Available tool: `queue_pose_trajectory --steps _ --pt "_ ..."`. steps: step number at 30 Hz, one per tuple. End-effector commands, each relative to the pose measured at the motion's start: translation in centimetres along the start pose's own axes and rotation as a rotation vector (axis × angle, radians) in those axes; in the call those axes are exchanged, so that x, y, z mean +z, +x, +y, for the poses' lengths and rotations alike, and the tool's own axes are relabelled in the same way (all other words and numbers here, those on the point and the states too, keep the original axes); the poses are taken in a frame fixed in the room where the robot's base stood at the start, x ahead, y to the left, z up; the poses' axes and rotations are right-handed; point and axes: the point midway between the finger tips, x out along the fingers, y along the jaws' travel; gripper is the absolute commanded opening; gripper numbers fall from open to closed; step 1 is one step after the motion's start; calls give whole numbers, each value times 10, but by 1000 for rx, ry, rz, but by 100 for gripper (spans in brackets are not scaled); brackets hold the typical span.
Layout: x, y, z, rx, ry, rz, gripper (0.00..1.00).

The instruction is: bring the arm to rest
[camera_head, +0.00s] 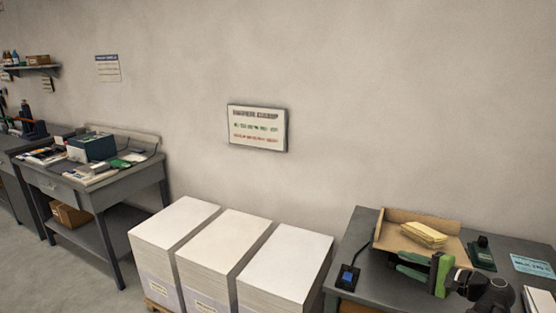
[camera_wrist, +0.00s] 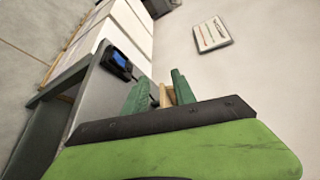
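My gripper (camera_head: 411,264) is in the head view at the lower right, over the right grey table (camera_head: 345,301). Its green fingers point left, in front of a tan tray (camera_head: 393,220) holding yellowish envelopes (camera_head: 424,234). In the wrist view, my gripper (camera_wrist: 160,92) shows two green fingers standing apart. A tan piece (camera_wrist: 166,97), seemingly part of the tray, shows in the gap between them. I see nothing held. My dark wrist and green gripper body hide part of the table.
A black device with a blue screen (camera_head: 347,277) sits at the table's left edge. A dark green item (camera_head: 481,253) and a light-blue card (camera_head: 533,264) lie right of the tray. Tall paper stacks (camera_head: 286,262) stand left of the table. A sign (camera_head: 257,128) hangs on the wall.

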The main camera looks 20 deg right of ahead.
Motion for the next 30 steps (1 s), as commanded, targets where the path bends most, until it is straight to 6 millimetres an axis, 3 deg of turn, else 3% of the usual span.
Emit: queue_pose_trajectory --steps 1,3,5,9,13,15,18,21,24,30 --pt "28 39 -9 29 -20 -73 32" --pt "66 88 -10 85 -51 -163 32" --pt "102 127 -5 145 -84 -238 32" --pt "197 204 18 317 -198 -410 32" --pt "288 251 54 501 -358 -557 32" --pt "330 265 75 598 -459 -625 32" --pt "376 274 104 728 -609 -698 32" --pt "407 275 128 852 -771 -749 32" --pt "418 268 149 992 -956 -769 32" --pt "360 245 158 1213 -1167 -692 32"
